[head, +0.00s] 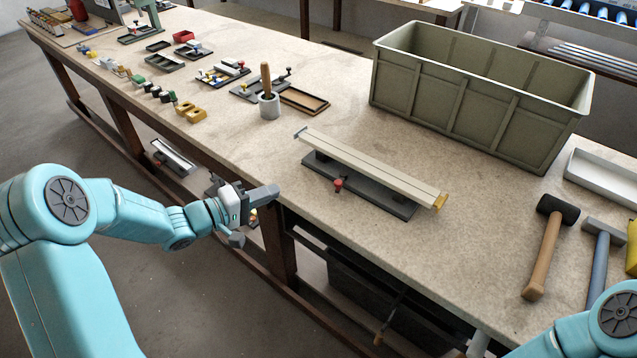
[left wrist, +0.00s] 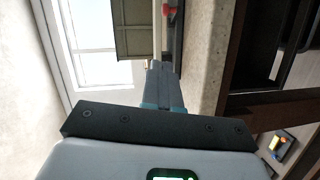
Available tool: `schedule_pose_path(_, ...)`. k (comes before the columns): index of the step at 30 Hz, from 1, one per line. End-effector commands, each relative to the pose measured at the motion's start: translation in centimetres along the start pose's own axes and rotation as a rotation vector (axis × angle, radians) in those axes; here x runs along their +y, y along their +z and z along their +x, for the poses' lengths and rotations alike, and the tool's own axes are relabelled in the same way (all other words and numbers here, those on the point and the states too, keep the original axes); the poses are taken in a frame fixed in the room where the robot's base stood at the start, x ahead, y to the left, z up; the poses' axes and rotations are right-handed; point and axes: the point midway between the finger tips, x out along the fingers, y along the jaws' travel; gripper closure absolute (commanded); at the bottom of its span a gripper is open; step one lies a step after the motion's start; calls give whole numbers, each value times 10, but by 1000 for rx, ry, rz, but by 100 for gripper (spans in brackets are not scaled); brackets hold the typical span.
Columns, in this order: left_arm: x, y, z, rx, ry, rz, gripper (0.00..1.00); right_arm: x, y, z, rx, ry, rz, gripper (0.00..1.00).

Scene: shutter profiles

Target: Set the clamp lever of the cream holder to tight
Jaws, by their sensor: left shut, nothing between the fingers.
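A long cream profile (head: 375,166) lies along a dark grey holder base (head: 385,200) on the workbench, with a yellow piece (head: 440,202) at its near right end. A small red-knobbed lever (head: 338,184) sticks out from the base's front side. In the left wrist view, the red knob (left wrist: 169,10) shows at the top, beyond the fingers. My left gripper (head: 264,192) is shut and empty at the bench's front edge, left of the lever and apart from it.
A large olive crate (head: 465,110) stands behind the holder. A mallet (head: 550,245), a blue-handled hammer (head: 598,265) and a white tray (head: 605,180) lie to the right. Several small parts and trays cover the bench's far left. The bench in front of the holder is clear.

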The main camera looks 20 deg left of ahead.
Motion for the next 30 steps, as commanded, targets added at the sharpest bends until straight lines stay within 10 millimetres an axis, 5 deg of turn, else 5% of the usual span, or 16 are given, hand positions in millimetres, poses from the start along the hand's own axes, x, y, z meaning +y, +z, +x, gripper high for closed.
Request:
schedule_pose_path(5, 0, 0, 17, -4, 0, 0, 100, -1, 0, -1, 0, 0, 0, 57)
schedule_pose_path(18, 1, 2, 109, -9, 1, 0, 100, -4, 0, -10, 0, 0, 0, 57)
schedule_pose_path(30, 0, 27, 132, -5, 0, 1, 100, -5, 0, -14, 0, 0, 0, 57)
